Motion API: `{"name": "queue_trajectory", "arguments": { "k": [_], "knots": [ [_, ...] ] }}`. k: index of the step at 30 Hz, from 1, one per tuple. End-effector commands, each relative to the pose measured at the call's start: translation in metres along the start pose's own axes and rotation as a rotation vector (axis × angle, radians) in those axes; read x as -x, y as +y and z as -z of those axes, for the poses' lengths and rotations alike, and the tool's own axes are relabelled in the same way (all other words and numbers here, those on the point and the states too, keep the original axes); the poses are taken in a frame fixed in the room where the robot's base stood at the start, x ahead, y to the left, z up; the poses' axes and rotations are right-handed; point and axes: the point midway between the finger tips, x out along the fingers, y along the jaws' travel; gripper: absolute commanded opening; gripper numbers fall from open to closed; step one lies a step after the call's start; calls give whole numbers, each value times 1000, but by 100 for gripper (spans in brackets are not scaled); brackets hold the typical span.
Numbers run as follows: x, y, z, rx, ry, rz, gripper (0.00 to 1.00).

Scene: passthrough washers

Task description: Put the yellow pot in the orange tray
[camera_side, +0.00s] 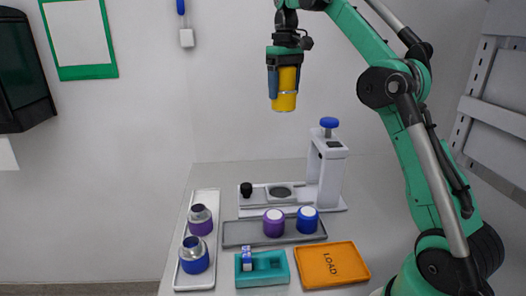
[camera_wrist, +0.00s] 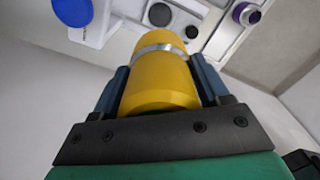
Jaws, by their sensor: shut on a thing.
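The yellow pot (camera_side: 284,90) is held upright high above the table, with a silver band around it. It also fills the middle of the wrist view (camera_wrist: 160,80). My gripper (camera_side: 284,80) is shut on the pot, with a dark blue finger on each side of it. The orange tray (camera_side: 318,277), marked LOAD, lies flat at the front right of the table, well below the gripper. Nothing lies in it.
A white press with a blue knob (camera_side: 329,122) stands at the back. A grey tray (camera_side: 240,236) holds a purple and a blue pot with white tops. A white tray (camera_side: 187,277) at left holds two silver-necked pots. A teal holder (camera_side: 275,275) stands left of the orange tray.

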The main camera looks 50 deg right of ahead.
Motion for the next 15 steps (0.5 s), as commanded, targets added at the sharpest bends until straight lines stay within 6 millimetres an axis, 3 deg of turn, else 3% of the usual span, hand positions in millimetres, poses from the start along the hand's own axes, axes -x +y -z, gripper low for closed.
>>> {"name": "queue_trajectory", "arguments": {
  "k": [7,15],
  "knots": [
    [14,-9,-22,22,0,0,3],
    [26,-30,-83,78,0,0,3]
  ]
}}
